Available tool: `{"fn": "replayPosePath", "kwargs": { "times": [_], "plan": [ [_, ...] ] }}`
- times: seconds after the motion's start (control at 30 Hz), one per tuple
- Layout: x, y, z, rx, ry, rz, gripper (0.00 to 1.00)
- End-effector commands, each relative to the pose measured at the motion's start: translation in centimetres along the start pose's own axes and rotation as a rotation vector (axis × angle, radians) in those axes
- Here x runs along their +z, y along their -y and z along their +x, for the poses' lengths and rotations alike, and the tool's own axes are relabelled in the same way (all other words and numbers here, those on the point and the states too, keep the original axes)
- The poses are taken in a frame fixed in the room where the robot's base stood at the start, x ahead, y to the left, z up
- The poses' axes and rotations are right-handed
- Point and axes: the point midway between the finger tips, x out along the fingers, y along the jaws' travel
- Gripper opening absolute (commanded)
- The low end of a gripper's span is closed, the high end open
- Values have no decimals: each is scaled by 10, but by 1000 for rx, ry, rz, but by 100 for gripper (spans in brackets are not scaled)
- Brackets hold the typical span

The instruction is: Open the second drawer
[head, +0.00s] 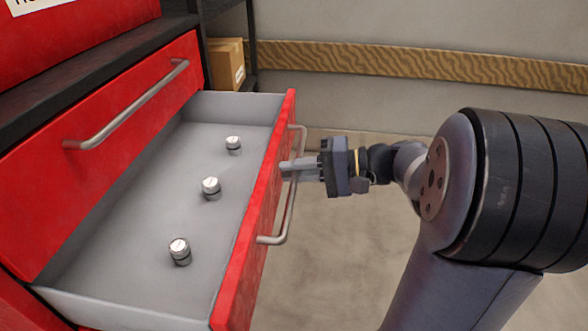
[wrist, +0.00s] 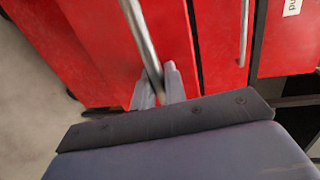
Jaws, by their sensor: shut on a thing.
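The second drawer (head: 155,215) of the red cabinet stands pulled out, with its grey inside showing in the head view. Its metal bar handle (head: 276,240) is on the red front, on the right side. My gripper (head: 290,170) is at the middle of this handle, with its fingers around the bar. In the wrist view the handle (wrist: 142,38) runs down between the fingers (wrist: 158,88), which are shut on it. Several small silver cylinders, such as the nearest one (head: 180,251), stand upright inside the drawer.
The closed drawer above has its own bar handle (head: 125,105). A dark shelf with a cardboard box (head: 227,64) stands behind the cabinet. A wooden strip (head: 400,62) runs along the back wall. Bare floor (head: 345,235) shows right of the open drawer.

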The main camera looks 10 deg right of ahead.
Motion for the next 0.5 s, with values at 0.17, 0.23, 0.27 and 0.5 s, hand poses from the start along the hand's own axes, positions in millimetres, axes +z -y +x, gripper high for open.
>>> {"fn": "replayPosePath", "kwargs": {
  "times": [0.17,0.23,0.27,0.5],
  "plan": [
    [0,-1,0,1,2,2,20],
    [0,-1,0,1,2,2,20],
    [0,-1,0,1,2,1,20],
    [0,1,-6,0,-1,2,20]
  ]
}}
